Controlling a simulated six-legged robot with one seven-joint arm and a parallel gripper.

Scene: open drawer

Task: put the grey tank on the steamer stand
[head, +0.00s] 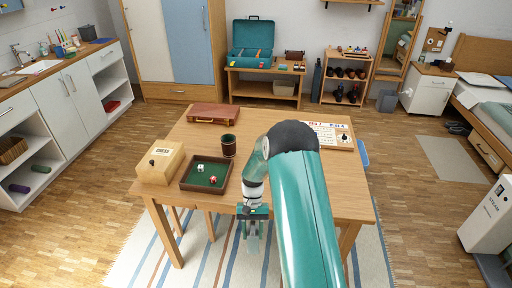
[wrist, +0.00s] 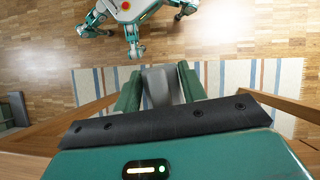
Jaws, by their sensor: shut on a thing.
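My gripper (head: 253,228) hangs in front of the near edge of the wooden table, over the striped rug. In the wrist view its two green fingers (wrist: 160,82) are shut on a smooth grey piece, which I take for the grey tank (wrist: 159,92). Its lower part shows small below the fingers in the head view (head: 253,244). A white upright unit with steam lettering (head: 488,218), which looks like the steamer stand, is on the floor at the far right. A dark grey base (head: 490,270) shows below it, cut by the frame edge.
The wooden table (head: 300,195) holds a dice tray (head: 186,186), a chess box (head: 160,163), a dark cup (head: 229,145), a brown case (head: 214,113) and a white board (head: 329,134). The floor (head: 420,205) between table and white unit is clear.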

